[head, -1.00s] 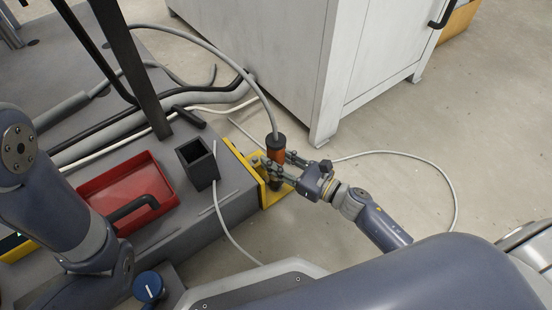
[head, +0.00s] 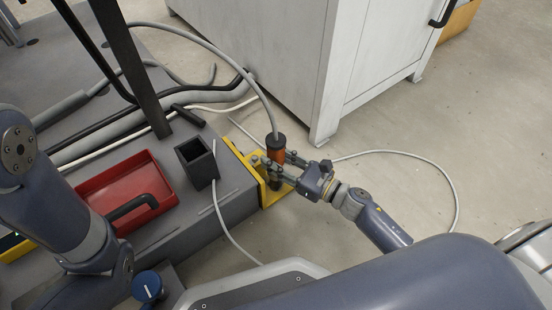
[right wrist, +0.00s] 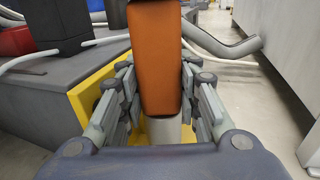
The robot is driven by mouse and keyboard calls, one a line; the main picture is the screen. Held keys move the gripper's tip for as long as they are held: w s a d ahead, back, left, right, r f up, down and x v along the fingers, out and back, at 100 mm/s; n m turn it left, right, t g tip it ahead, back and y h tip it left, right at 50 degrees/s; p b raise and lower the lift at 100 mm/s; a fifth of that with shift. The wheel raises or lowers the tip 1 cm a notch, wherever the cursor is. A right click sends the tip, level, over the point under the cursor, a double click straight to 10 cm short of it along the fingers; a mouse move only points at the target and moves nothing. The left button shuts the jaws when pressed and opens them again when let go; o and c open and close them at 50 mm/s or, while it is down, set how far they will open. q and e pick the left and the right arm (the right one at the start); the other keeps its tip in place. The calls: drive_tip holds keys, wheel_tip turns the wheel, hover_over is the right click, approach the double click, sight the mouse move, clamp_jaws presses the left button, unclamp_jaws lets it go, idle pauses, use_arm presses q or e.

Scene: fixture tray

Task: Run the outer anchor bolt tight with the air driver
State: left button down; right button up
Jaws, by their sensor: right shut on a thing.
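The air driver (head: 276,155) has an orange body and a dark top, with a grey hose rising from it. My right gripper (head: 281,170) is shut on it and holds it roughly upright at the yellow bracket (head: 271,196) on the platform's corner. In the right wrist view the orange driver body (right wrist: 156,60) sits between both fingers of the right gripper (right wrist: 158,95), with a pale lower part below. The outer anchor bolt is hidden, and I cannot tell whether the driver touches it.
A red tray (head: 166,202) and a black open holder (head: 198,166) stand on the grey platform (head: 236,205). A white cabinet (head: 270,60) stands behind the bracket. A pale cable (head: 440,172) loops over the floor at right. Pipes run along the platform.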

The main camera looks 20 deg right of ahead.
sight(282, 152)
drive_tip(key=shift+f+b, duration=0.25)
drive_tip(key=shift+b, duration=0.2)
idle(1.1)
drive_tip(key=shift+f+b, duration=0.5)
drive_tip(key=shift+f, duration=0.05)
idle(1.2)
drive_tip(key=shift+r, duration=0.1)
drive_tip(key=shift+o, duration=0.2)
drive_tip(key=shift+r+p, duration=2.65)
drive_tip(key=shift+r, duration=0.55)
drive_tip(key=shift+c, duration=0.2)
